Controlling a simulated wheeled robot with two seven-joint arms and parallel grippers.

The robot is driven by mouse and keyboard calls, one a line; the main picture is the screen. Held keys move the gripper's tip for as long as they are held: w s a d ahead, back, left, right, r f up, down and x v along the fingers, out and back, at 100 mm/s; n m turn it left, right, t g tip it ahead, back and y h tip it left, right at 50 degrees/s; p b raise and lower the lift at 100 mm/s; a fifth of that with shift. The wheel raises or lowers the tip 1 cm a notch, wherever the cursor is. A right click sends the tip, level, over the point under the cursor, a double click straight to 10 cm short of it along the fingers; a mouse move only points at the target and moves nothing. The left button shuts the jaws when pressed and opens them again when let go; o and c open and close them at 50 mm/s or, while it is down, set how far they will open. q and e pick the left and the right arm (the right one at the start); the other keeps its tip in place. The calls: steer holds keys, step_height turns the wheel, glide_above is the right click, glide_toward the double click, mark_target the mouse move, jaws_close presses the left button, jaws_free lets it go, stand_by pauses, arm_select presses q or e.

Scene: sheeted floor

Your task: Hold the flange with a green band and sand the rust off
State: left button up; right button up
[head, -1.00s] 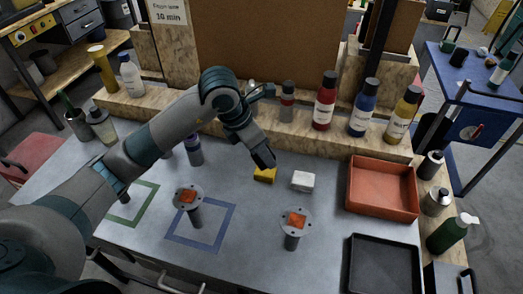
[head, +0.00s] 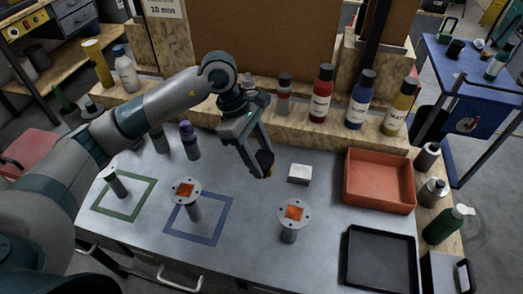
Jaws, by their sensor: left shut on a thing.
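I cannot make out a green band on either. A short dark post with a pale end (head: 116,183) stands inside the green square outline (head: 98,205). My left gripper (head: 262,166) is shut on the yellow block (head: 270,171), which is mostly hidden by the fingers. It is above the grey table, beyond and between the two flanges. My right gripper is not in view.
A white block (head: 299,173) lies right of my left gripper. A red tray (head: 380,207) and a black tray (head: 381,286) are at the right. Several bottles line the wooden ledge (head: 300,127) behind. The table's front middle is clear.

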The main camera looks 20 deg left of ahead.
arm_select(q)
steer(key=m, duration=0.1)
steer(key=s+m+g, duration=0.1)
steer(key=m, duration=0.1)
steer(key=shift+a, duration=0.15)
steer(key=m, duration=0.1)
steer(key=s+m+g+y, duration=0.1)
steer(key=m, duration=0.1)
steer(key=a+m, duration=0.1)
steer(key=shift+s+r+g, duration=0.15)
steer(key=shift+s+g, duration=0.15)
steer(key=shift+s, duration=0.05)
steer(key=shift+s+a+r+m+g+y, duration=0.25)
steer(key=shift+s+a+m+y, duration=0.4)
steer(key=shift+m, duration=1)
steer(key=shift+s+a+r+m+g+y, duration=0.3)
steer(key=shift+s+a+m+y, duration=0.35)
steer(key=shift+m, duration=0.95)
steer(key=shift+s+a+r+m+g+y, duration=0.25)
steer(key=shift+s+a+m+y, duration=0.35)
steer(key=shift+m, duration=1.05)
steer(key=shift+s, duration=0.1)
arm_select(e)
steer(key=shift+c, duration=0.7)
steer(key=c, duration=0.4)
arm_select(q)
steer(key=shift+s+f, duration=0.1)
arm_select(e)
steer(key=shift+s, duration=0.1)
